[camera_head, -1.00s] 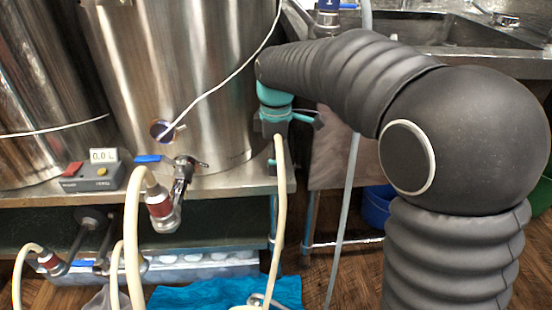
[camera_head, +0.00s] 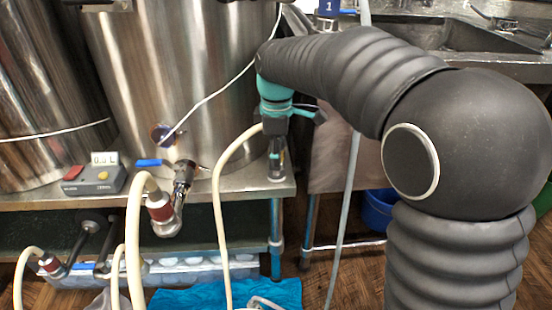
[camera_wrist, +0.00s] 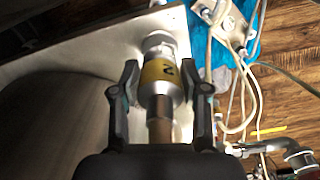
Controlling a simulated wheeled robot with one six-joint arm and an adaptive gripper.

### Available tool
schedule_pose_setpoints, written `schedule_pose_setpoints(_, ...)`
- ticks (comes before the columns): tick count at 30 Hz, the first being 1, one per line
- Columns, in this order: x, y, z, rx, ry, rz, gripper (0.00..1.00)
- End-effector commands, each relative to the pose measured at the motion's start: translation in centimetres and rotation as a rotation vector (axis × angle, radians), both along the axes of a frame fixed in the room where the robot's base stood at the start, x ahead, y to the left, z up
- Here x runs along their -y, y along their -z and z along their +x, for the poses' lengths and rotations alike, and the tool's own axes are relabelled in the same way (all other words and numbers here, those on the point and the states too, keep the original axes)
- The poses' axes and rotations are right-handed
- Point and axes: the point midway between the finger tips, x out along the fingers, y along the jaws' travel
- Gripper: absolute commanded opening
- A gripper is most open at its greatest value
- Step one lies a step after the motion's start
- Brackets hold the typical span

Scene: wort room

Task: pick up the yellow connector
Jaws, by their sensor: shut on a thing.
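The yellow connector (camera_wrist: 160,72) is a metal fitting with a yellow band marked 2. In the wrist view it lies between the two fingers of my gripper (camera_wrist: 163,92), with a finger along each side, and the gripper is shut on it. In the head view my gripper (camera_head: 277,165) points down in front of the steel bench's front edge, below its teal wrist. The connector is too small and covered to make out clearly there. A cream hose (camera_head: 222,200) arches from beside my gripper down to the left.
A steel vessel (camera_head: 180,70) stands on the bench (camera_head: 235,185) behind my gripper. A red-collared coupling (camera_head: 160,206) on a valve and a grey control box (camera_head: 95,180) are to the left. A blue cloth (camera_head: 190,296) lies below. A grey hose (camera_head: 346,215) hangs to the right.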

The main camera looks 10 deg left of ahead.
Motion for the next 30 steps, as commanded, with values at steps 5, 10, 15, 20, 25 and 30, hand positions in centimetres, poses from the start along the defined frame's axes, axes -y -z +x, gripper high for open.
schedule_pose_setpoints(5, -1.0, -1.4, -1.6, 0.001, -0.005, 0.001, 0.04)
schedule_pose_setpoints(10, -3.0, -1.4, -5.3, 0.0, -0.007, 0.0, 0.04)
schedule_pose_setpoints(15, -5.4, -1.4, -9.3, 0.001, -0.007, 0.001, 0.04)
schedule_pose_setpoints(20, -7.1, -1.4, -12.4, 0.0, -0.006, 0.0, 0.04)
schedule_pose_setpoints(25, -8.3, -1.3, -14.5, 0.0, -0.003, 0.0, 0.04)
schedule_pose_setpoints(30, -8.9, -1.3, -15.5, 0.001, -0.001, 0.001, 0.04)
